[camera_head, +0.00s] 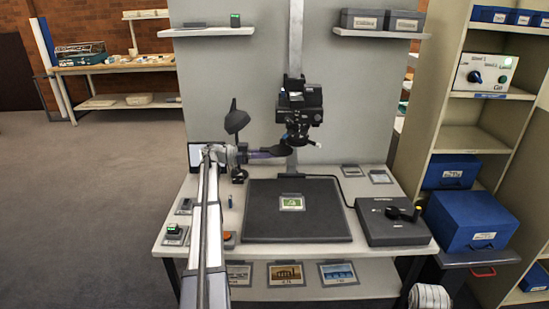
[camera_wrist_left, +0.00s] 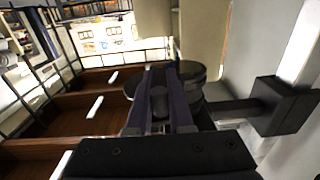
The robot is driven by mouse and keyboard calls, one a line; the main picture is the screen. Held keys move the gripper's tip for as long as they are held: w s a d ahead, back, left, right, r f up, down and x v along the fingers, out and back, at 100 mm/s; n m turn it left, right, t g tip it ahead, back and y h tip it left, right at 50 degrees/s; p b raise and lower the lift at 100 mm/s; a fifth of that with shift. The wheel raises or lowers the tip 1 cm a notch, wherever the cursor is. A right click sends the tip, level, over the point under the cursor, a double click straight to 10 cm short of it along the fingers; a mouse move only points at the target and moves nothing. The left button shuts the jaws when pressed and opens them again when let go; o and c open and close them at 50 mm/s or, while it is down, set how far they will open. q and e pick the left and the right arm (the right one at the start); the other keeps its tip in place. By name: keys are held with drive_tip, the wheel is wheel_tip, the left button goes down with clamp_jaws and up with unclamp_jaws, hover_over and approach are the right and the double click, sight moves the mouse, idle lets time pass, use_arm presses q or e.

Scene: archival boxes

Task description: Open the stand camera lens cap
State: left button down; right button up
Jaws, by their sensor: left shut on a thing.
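The black stand camera (camera_head: 301,100) is mounted on a pale upright column (camera_head: 295,40), its lens part (camera_head: 297,130) pointing down over the table. My left gripper (camera_head: 276,152) reaches in from the left just below the lens. Its fingers (camera_wrist_left: 160,90) are shut on a dark round piece, seemingly the lens cap (camera_wrist_left: 195,76), which also shows as a dark shape at the fingertips in the head view (camera_head: 284,147). A dark arm joins this piece to a black block (camera_wrist_left: 285,105) at the right in the wrist view. I cannot tell whether the cap covers the lens. My right gripper is not in view.
A black baseboard (camera_head: 325,225) with a small green picture card (camera_head: 292,202) lies on the table below. A black control box (camera_head: 390,228) stands at its right. A dark lamp head (camera_head: 236,120) rises close behind my left gripper. Shelves with blue boxes (camera_head: 468,218) stand at right.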

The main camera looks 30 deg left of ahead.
use_arm(q)
drive_tip(key=shift+w+a+m+g+h, duration=0.1)
drive_tip(key=shift+a+m+g+h, duration=0.15)
drive_tip(key=shift+m+g, duration=0.2)
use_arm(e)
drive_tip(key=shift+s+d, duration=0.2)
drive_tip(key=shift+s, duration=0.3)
use_arm(q)
drive_tip(key=shift+d, duration=0.1)
drive_tip(key=c, duration=0.8)
unclamp_jaws()
drive_tip(key=v, duration=0.7)
drive_tip(key=shift+a, duration=0.35)
drive_tip(key=shift+s, duration=0.2)
